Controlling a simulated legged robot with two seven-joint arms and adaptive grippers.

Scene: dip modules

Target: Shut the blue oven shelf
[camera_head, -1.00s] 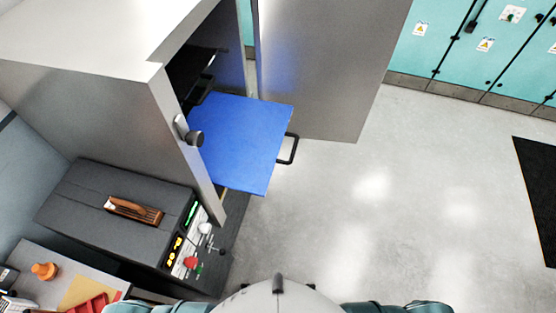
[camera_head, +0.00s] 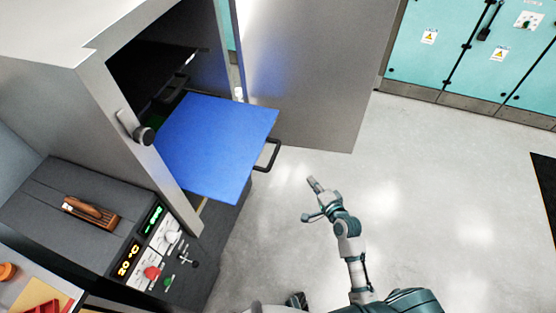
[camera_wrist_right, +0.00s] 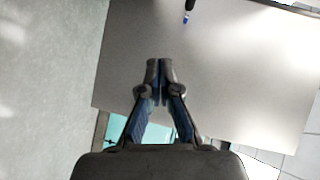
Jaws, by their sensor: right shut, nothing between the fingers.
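The blue oven shelf (camera_head: 216,145) sticks out of the open oven (camera_head: 92,95) in the head view. A dark bar handle (camera_head: 270,155) is on its outer edge. My right gripper (camera_head: 311,186) is shut and empty, to the right of and a little below the handle, apart from it. In the right wrist view my right gripper (camera_wrist_right: 160,66) shows its fingers together, in front of a grey panel. The left gripper is not in view; a small dark part of my own body shows at the bottom edge.
The oven door (camera_head: 312,70) stands open beyond the shelf. A control panel (camera_head: 158,255) with knobs is below the oven, with a wooden-handled tool (camera_head: 92,212) on the grey top. Teal cabinets (camera_head: 460,50) line the back. The floor (camera_head: 440,190) to the right is clear.

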